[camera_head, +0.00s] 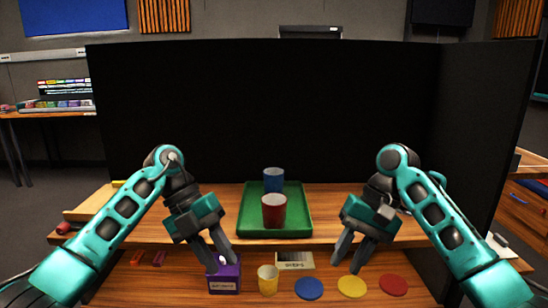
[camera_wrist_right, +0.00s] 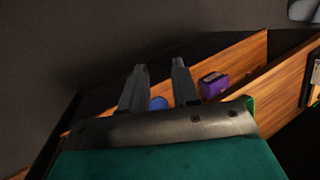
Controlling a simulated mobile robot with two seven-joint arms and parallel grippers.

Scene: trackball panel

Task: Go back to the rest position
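A green tray (camera_head: 302,226) holds a blue cup (camera_head: 274,179) and a red cup (camera_head: 274,211) between my arms. A yellow cup (camera_head: 268,280), pale labelled box (camera_head: 294,261), blue disc (camera_head: 309,289) and red disc (camera_head: 393,285) lie in front. Black panels (camera_head: 270,110) stand behind and right.

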